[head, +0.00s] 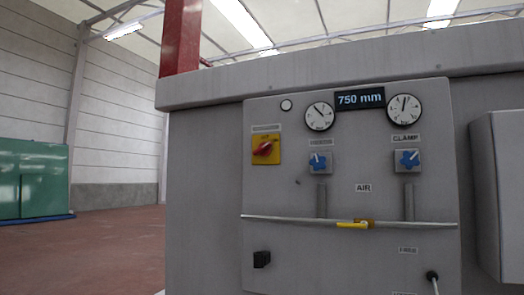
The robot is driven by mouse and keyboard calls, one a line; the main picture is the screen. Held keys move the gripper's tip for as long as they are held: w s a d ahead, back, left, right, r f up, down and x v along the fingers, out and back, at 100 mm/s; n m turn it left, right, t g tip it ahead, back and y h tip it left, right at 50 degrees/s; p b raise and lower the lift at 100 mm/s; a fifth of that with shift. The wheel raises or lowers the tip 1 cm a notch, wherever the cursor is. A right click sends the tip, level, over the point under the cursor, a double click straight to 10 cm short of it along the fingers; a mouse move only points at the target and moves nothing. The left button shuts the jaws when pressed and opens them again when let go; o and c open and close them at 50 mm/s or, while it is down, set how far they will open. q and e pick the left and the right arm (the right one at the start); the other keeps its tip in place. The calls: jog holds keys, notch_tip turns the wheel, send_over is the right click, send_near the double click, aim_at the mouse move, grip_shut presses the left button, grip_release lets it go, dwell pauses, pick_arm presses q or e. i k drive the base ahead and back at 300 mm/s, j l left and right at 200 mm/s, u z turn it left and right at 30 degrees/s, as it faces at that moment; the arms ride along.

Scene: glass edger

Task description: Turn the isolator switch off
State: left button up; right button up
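The isolator switch (265,149) is a red rotary handle on a yellow square plate, at the upper left of the grey control panel in the head view. Its handle lies tilted, close to horizontal, with its right end a little higher. The small lettering on and above the plate is too blurred to read. Neither of my grippers shows in the head view, and nothing touches the switch.
The panel (330,260) also carries two round gauges, two blue knobs (318,162), a pipe with a yellow lever (352,225) and a black block (261,259). A grey box (500,190) juts out at right. Open floor (90,255) lies at left.

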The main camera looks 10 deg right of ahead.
aim_at(264, 148)
jog(key=i+j, duration=0.25)
jog(key=i+j+z, duration=0.1)
jog(key=i+j, duration=0.15)
jog(key=j, duration=0.2)
jog(key=i+j, duration=0.5)
jog(key=j, duration=0.25)
jog(key=z, duration=0.05)
